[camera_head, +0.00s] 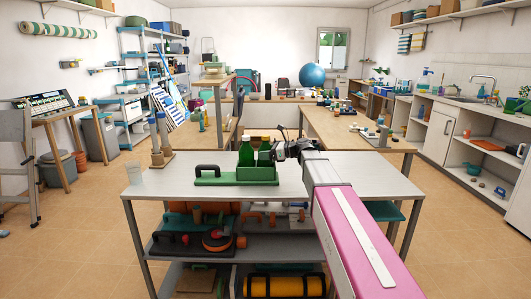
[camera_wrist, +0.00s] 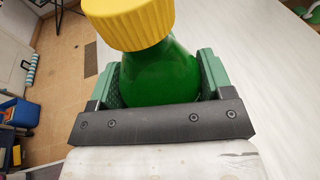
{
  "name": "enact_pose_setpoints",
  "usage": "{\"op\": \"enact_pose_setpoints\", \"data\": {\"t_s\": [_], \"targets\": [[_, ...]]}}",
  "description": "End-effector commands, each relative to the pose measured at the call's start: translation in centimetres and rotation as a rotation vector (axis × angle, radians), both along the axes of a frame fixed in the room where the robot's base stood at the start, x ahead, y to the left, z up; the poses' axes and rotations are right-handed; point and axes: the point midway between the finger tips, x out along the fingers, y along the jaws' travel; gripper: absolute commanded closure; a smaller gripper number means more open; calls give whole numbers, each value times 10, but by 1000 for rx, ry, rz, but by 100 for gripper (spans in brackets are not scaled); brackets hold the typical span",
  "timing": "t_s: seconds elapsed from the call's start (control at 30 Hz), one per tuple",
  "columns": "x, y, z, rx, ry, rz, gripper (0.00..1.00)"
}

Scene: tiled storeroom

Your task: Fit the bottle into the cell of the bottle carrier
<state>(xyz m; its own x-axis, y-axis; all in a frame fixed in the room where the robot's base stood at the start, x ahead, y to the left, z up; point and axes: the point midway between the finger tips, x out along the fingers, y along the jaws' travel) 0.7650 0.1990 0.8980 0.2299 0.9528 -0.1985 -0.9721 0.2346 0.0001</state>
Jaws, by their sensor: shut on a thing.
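A green bottle with a yellow cap (camera_wrist: 165,70) is held between the two green-padded fingers of my gripper (camera_wrist: 158,82). In the head view my gripper (camera_head: 274,152) reaches in from the right over the table. The green bottle carrier (camera_head: 258,175) stands on the white table, with a low green base and a black handle at its left. Two green bottles show close together at its right end, the left one (camera_head: 246,154) and the one by my gripper (camera_head: 264,155). Their lower parts are hidden by the carrier's front wall, so I cannot tell how deep the held bottle sits.
The white table (camera_head: 330,177) is clear to the right of the carrier. Shelves below hold tools and a yellow roll (camera_head: 285,286).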

Motion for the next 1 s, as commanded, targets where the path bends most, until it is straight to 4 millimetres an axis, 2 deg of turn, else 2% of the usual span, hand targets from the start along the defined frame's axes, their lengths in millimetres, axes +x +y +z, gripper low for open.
{"op": "enact_pose_setpoints", "data": {"t_s": [0.03,0.07,0.1,0.13,0.47,0.57,1.0], "targets": [[0,0,-1,1,0,0,82],[0,0,-1,2,0,0,20],[0,0,0,2,0,0,7],[0,0,0,1,0,0,0],[-1,-5,0,0,-1,-1,0],[-4,-17,3,0,-1,-3,0],[-21,-89,18,1,-1,-2,0]]}}
